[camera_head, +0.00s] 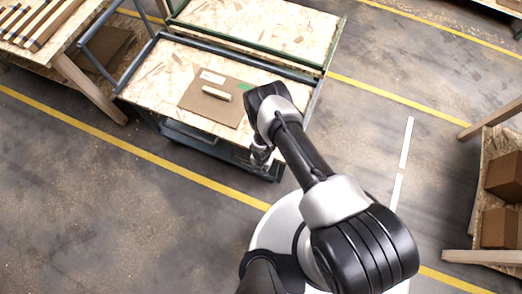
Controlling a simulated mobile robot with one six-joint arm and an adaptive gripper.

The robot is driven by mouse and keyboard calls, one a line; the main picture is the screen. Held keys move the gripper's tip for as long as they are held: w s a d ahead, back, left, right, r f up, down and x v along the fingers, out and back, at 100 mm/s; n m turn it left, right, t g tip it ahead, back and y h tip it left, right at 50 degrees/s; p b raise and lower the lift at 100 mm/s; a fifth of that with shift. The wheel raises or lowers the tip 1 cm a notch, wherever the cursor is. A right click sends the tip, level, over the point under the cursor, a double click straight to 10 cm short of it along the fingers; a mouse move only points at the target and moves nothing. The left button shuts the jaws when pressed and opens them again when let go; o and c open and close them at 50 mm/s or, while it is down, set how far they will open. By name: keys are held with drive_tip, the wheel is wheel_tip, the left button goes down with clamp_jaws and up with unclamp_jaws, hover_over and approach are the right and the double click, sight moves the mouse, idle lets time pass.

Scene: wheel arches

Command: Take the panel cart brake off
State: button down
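The panel cart (160,75) stands in front of my arm at upper centre, with a wood-chip deck, a blue-grey frame and a push handle at its left end. A brown flat sheet (200,106) with a pale bar and small labels lies on its deck. My gripper (261,162) points down by the cart's near right corner, low beside the frame. It is small and partly hidden by my wrist, so its fingers do not show clearly. A dark caster shows below that corner. I cannot make out the brake pedal.
A green-edged wood-chip platform (265,30) stands right behind the cart. A wooden table (55,55) with long strips is at upper left. A wooden rack (490,175) with brown boxes is at right. Concrete floor with yellow lines is clear at lower left.

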drive_tip(key=c, duration=1.3)
unclamp_jaws()
drive_tip(key=shift+r, duration=0.1)
wheel_tip(320, 180, up, 12)
